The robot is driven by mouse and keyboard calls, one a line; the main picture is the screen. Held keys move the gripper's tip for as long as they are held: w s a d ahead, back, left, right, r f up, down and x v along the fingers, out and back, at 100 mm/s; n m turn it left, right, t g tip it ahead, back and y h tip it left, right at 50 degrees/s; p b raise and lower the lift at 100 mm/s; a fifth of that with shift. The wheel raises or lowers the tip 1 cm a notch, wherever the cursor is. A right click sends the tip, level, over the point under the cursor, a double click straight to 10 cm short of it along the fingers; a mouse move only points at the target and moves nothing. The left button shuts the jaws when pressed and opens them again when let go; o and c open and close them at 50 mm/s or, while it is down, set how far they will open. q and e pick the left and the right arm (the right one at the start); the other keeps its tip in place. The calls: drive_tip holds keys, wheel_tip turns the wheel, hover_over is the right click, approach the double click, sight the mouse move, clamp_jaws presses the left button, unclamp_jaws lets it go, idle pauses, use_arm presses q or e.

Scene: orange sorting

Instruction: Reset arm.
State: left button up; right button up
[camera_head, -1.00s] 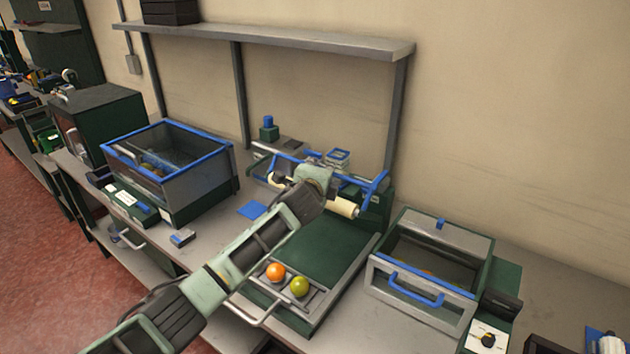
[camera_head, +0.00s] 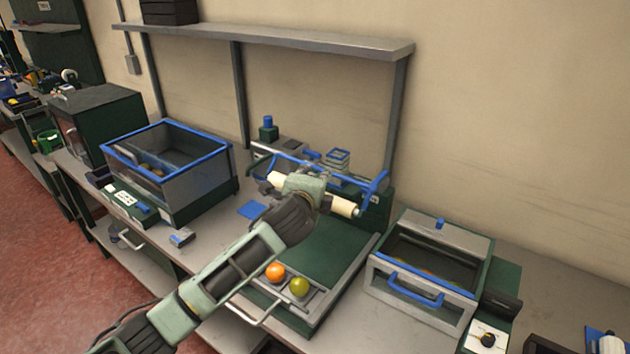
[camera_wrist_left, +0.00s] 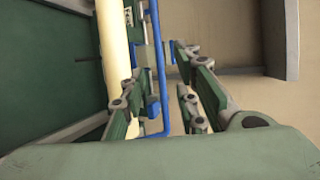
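My left arm reaches in from the lower left in the head view. Its left gripper (camera_head: 270,187) is above the back of the green sorting station (camera_head: 322,248), near the cream roller (camera_head: 343,207). The roller (camera_wrist_left: 113,40) and a blue rail (camera_wrist_left: 154,70) show beside and beyond the fingers. An orange fruit (camera_head: 275,271) and a yellow-green fruit (camera_head: 299,287) lie in the front tray of the station. My right gripper is not in view.
A blue-rimmed bin (camera_head: 203,173) stands left of the station. A box with a blue handle (camera_head: 417,289) stands to its right. A grey shelf (camera_head: 270,38) runs above along the wall. The green bed in front of the roller is clear.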

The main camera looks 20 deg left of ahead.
use_arm(q)
drive_tip(key=s+d+f+n+g+h, duration=0.15)
drive_tip(key=s+f+n+g, duration=0.45)
drive_tip(key=s+f, duration=1.1)
drive_tip(key=s+a+f+n+g, duration=0.15)
drive_tip(key=s+n, duration=0.25)
drive_tip(key=s, duration=0.6)
drive_tip(key=s+a+f+n+g, duration=0.1)
drive_tip(key=s+f+n+g, duration=0.15)
drive_tip(key=s, duration=0.75)
drive_tip(key=s+a+f+n+g, duration=0.1)
drive_tip(key=s+f+n, duration=0.25)
drive_tip(key=s, duration=0.65)
wheel_tip(320, 180, down, 29)
drive_tip(key=s+g+b, duration=0.1)
drive_tip(key=s+b, duration=0.1)
drive_tip(key=b, duration=0.1)
drive_tip(key=s+a+f+g+b, duration=0.1)
drive_tip(key=s+a+f+b, duration=0.1)
drive_tip(key=s+f, duration=1.4)
drive_tip(key=shift+s+a+f+g, duration=0.3)
drive_tip(key=shift+s+a+f, duration=0.15)
drive_tip(key=shift+f, duration=0.3)
drive_tip(key=shift+w+y, duration=0.1)
drive_tip(key=shift+y, duration=0.15)
